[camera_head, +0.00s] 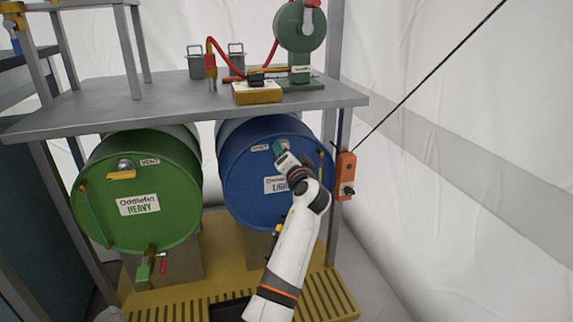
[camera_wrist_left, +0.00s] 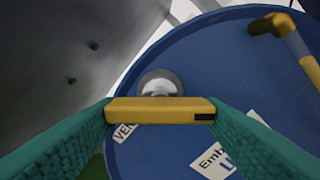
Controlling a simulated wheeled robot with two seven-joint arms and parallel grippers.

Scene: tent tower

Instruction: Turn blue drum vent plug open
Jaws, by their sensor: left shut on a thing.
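The blue drum (camera_head: 236,170) lies on its side under the grey shelf, its round face toward me. Its vent plug (camera_wrist_left: 160,84) is a grey round fitting with a yellow bar handle (camera_wrist_left: 160,110), beside the VENT label. In the wrist view the bar lies level across the picture. My left gripper (camera_wrist_left: 160,112) has its green fingers shut on the two ends of this bar. In the head view my left gripper (camera_head: 280,148) is at the upper part of the drum face and hides the plug. My right gripper is not in view.
A green drum (camera_head: 170,180) with its own yellow vent handle (camera_head: 121,175) lies to the left. A yellow-ended tube (camera_wrist_left: 298,48) runs along the blue drum face. The shelf edge (camera_head: 200,116) is close above. An orange box (camera_head: 345,175) hangs on the right post.

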